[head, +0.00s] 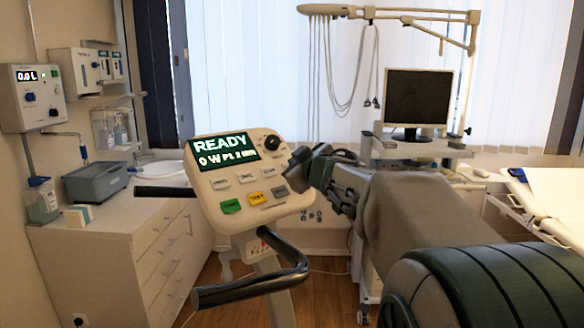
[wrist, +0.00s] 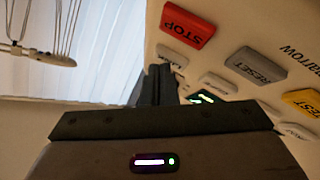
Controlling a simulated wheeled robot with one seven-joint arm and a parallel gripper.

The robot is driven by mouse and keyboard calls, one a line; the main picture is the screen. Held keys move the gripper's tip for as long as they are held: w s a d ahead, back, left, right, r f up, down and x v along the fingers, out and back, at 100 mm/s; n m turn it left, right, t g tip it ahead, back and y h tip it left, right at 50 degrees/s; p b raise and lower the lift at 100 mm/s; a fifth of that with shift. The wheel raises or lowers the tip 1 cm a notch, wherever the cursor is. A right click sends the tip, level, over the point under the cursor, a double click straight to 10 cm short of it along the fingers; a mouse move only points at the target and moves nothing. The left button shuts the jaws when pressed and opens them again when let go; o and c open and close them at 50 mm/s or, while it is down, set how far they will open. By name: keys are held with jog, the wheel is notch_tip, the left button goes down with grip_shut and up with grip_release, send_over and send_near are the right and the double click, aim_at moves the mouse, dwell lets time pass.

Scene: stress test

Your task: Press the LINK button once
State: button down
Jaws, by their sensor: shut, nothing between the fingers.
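The console (head: 215,205) of an exercise machine faces me in the head view, with a lit display (head: 225,149) reading READY. In the wrist view a small white button (wrist: 173,57) beside the red STOP button (wrist: 187,24) carries small upside-down lettering that looks like LINK. In the head view my gripper covers that corner of the console. My gripper (head: 296,160) is shut and empty at the console's right side. In the wrist view its fingertips (wrist: 158,72) are right beside the LINK button; I cannot tell whether they touch it.
Grey RESET (wrist: 256,65) and yellow TEST (wrist: 304,101) buttons lie close by, with another white button (wrist: 218,83) between them and the display. A black knob (head: 273,142) sits above my fingers. Black handlebars (head: 255,285) stick out below the console. A cabinet (head: 120,245) stands left.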

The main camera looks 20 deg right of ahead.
jog(key=shift+w+f, duration=0.1)
jog(key=shift+f, duration=0.05)
dwell(0.4)
jog(key=shift+s+d+r+p, duration=0.1)
jog(key=shift+s+r+p, duration=0.45)
jog(key=shift+p, duration=0.25)
jog(key=shift+w+r, duration=0.1)
jog(key=s+r+p, duration=0.1)
jog(key=r+p, duration=0.1)
jog(key=s+d+r+p, duration=0.1)
jog(key=s+r+p, duration=0.1)
jog(key=p, duration=0.1)
